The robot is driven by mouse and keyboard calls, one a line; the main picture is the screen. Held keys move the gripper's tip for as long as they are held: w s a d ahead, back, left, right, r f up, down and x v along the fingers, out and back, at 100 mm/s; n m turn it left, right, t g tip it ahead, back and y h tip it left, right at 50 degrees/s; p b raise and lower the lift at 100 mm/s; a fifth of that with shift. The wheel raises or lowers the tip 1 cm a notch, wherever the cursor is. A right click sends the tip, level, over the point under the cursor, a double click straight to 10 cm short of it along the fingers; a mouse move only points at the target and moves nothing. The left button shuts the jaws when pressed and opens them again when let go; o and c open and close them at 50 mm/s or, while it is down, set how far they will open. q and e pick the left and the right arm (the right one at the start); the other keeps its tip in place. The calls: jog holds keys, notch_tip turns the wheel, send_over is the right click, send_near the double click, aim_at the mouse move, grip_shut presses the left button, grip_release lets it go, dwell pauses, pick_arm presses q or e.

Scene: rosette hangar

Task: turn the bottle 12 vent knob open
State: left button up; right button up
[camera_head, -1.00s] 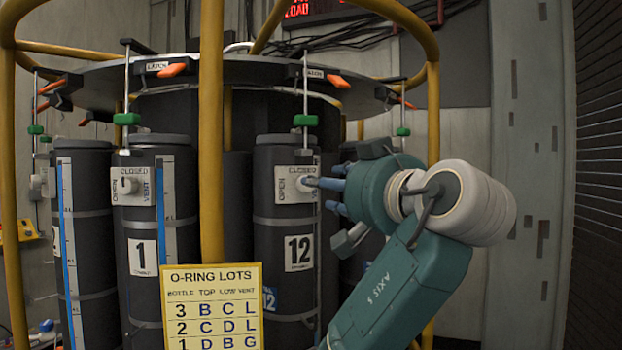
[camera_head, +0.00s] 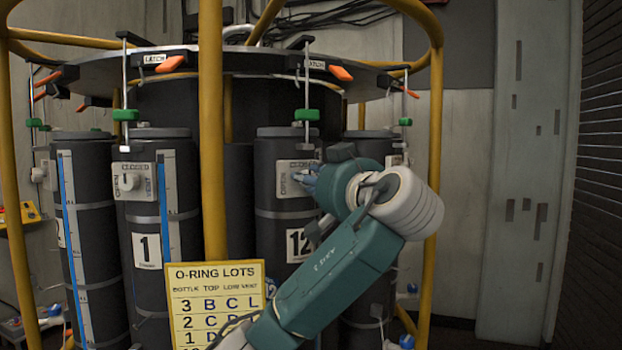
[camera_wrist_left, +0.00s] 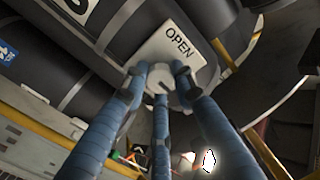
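Bottle 12 (camera_head: 276,228) is a dark upright cylinder with a white "12" label, partly hidden by my arm. Its pale vent plate (camera_head: 286,188) sits near the top. In the head view my fingers cover its knob. In the left wrist view the round grey vent knob (camera_wrist_left: 182,92) lies beside the word OPEN on the plate (camera_wrist_left: 172,46). My left gripper (camera_wrist_left: 163,82) has its three blue fingers around the knob, tips at its rim. I cannot tell whether they press on it. The left gripper also shows in the head view (camera_head: 304,174). My right gripper is not in view.
Bottle 1 (camera_head: 128,215) stands to the left with its own vent plate. A yellow upright rail (camera_head: 212,130) stands between the bottles, with another (camera_head: 436,150) to the right. A yellow O-ring lots sign (camera_head: 216,290) hangs in front. Green clamps (camera_head: 307,115) are above.

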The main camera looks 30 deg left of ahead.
pick_arm(q)
jog(key=shift+r, duration=0.1)
grip_shut()
jog(key=shift+s+n+b, duration=0.1)
jog(key=shift+n+b, duration=4.65)
jog(key=shift+n, duration=4.35)
jog(key=o, duration=0.8)
grip_release()
jog(key=shift+s+a, duration=0.1)
jog(key=shift+s, duration=0.05)
